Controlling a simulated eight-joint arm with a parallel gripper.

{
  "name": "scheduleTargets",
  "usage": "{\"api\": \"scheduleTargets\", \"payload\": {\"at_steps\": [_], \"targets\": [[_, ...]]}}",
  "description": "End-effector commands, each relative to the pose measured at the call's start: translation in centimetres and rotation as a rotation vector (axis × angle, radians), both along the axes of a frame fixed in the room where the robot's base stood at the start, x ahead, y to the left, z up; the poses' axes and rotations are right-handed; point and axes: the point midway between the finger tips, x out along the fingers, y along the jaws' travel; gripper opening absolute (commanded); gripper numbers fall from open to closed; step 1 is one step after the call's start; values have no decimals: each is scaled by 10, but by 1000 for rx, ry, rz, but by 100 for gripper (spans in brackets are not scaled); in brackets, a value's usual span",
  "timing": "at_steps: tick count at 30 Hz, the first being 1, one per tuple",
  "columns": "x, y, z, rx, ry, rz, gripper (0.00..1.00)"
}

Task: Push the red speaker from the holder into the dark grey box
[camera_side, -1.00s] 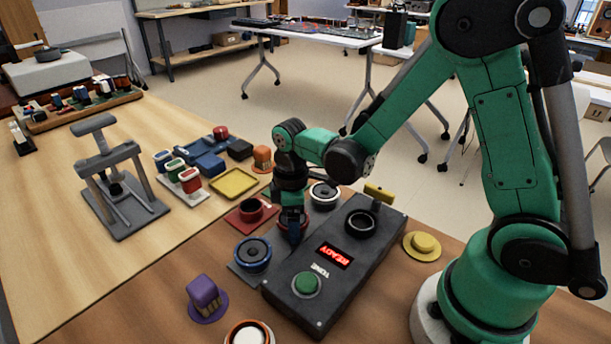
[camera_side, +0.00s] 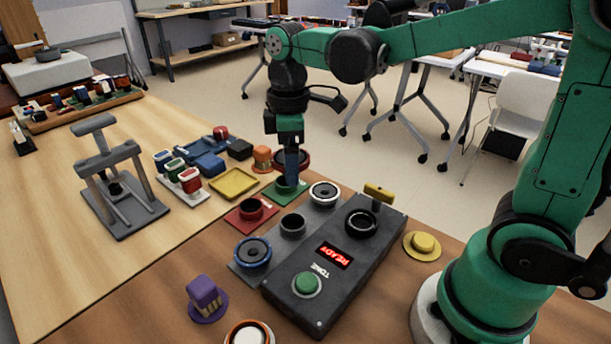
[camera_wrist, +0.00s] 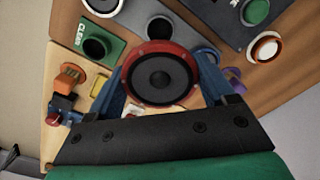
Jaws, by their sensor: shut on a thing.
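The red speaker (camera_wrist: 160,77), a red ring with a black cone, sits between the blue fingers of my gripper (camera_wrist: 160,85). In the side view my gripper (camera_side: 291,168) is raised, with the speaker's red rim (camera_side: 304,160) showing behind a finger. The grey holder (camera_side: 272,249) has an empty middle cup (camera_side: 292,225), a blue speaker (camera_side: 252,252) at one end and a white speaker (camera_side: 324,193) at the other. The dark grey box (camera_side: 325,285) carries a black round socket (camera_side: 361,223), a red READY display, a green button (camera_side: 306,284) and a yellow lever (camera_side: 379,193).
A green plate (camera_side: 279,194) and a red plate (camera_side: 236,213) with a cup lie beside the holder. A yellow tray (camera_side: 233,183), a grey press stand (camera_side: 120,217), a purple knob (camera_side: 205,297) and a yellow knob (camera_side: 424,243) stand around the work area.

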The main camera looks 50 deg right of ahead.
Motion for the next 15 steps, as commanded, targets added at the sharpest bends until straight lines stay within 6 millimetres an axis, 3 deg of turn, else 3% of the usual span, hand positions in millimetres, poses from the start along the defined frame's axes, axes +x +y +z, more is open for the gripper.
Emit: {"api": "scheduleTargets", "payload": {"at_steps": [6,12,15], "targets": [[0,0,44,0,0,0,30],[0,0,66,0,0,0,30],[-6,-5,68,0,0,-3,30]]}}
